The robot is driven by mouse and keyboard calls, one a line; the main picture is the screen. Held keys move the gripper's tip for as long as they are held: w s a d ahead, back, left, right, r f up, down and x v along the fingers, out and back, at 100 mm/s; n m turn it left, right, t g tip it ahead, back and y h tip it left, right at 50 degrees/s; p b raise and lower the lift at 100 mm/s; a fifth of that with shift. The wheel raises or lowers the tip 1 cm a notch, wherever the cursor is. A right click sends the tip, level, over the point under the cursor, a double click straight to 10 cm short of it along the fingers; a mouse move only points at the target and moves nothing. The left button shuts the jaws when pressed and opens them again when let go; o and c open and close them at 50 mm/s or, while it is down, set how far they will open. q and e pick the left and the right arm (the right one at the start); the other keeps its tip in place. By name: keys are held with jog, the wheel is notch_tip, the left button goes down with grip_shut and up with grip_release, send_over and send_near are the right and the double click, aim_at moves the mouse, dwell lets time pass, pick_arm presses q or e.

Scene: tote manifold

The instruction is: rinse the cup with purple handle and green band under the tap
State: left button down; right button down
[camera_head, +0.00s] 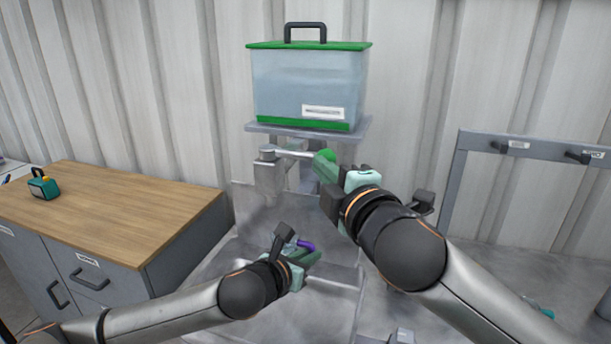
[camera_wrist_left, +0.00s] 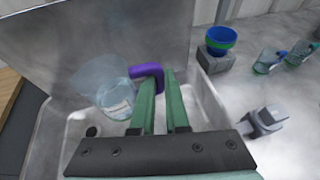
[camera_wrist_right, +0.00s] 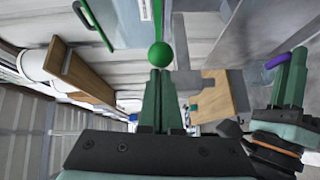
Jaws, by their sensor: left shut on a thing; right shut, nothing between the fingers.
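The clear cup (camera_wrist_left: 105,82) with its purple handle (camera_wrist_left: 147,71) shows in the left wrist view, over the pale sink basin (camera_wrist_left: 52,128). I cannot make out its green band. My left gripper (camera_wrist_left: 163,84) is shut on the handle. In the head view the purple handle (camera_head: 305,245) shows at the left gripper (camera_head: 296,250), and the cup body is mostly hidden. The tap (camera_head: 270,172) is above and beyond it, with a lever ending in a green ball (camera_wrist_right: 160,55). My right gripper (camera_wrist_right: 160,76) is shut and empty, its tips right at the ball; contact is unclear.
A green-lidded water tank (camera_head: 308,85) stands on a shelf above the tap. A wooden-topped cabinet (camera_head: 120,210) is at the left. A blue-and-green cup (camera_wrist_left: 221,38) on a grey block and clear cups (camera_wrist_left: 268,62) stand right of the basin. A grey rack (camera_head: 535,146) is at right.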

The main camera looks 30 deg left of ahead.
jog(key=shift+w+d, duration=0.2)
jog(key=shift+w, duration=0.1)
jog(key=v, duration=1.1)
jog(key=shift+s+r, duration=0.2)
jog(key=shift+s, duration=0.35)
pick_arm(q)
jog(key=s+d+p, duration=0.1)
jog(key=s+d, duration=0.1)
jog(key=d, duration=0.5)
jog(key=shift+d+p, duration=0.35)
jog(key=shift+p, duration=0.05)
pick_arm(e)
jog(key=shift+r, duration=0.9)
